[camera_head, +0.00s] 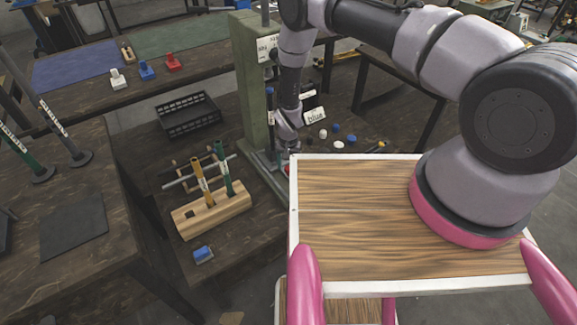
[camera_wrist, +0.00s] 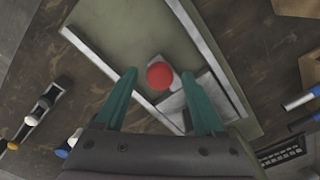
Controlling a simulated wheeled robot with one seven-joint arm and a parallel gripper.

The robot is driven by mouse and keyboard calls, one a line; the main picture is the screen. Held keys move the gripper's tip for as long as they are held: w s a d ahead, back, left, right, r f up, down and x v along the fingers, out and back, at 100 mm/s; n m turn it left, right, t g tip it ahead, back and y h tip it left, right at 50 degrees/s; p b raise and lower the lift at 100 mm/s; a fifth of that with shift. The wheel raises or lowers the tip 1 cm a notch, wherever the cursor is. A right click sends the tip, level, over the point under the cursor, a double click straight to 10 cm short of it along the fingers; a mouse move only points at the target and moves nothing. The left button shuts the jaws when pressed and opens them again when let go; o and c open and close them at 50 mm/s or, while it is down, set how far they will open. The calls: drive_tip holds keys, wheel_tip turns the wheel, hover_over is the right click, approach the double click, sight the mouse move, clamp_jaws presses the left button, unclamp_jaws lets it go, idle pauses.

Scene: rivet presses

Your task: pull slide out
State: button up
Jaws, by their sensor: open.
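The rivet press (camera_head: 252,85) is a pale green column on the workbench, with a flat base that also shows in the wrist view (camera_wrist: 125,28). A round red knob (camera_wrist: 160,76) sits on a light grey slide (camera_wrist: 190,100) on that base, between pale rails. My gripper (camera_wrist: 159,74) is open, with its teal fingers on either side of the knob. A gap shows between each finger and the knob; whether the fingers are at its height I cannot tell. In the head view my wrist hides most of the slide.
A wooden block (camera_head: 226,208) with upright tools stands left of the press, with a blue piece (camera_head: 203,254) before it. A black crate (camera_head: 203,122) lies behind. Several small knobs (camera_head: 337,127) lie right of the press. A mat (camera_head: 74,228) lies on the left table.

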clamp_jaws()
drive_tip(key=shift+a, duration=0.1)
idle(1.2)
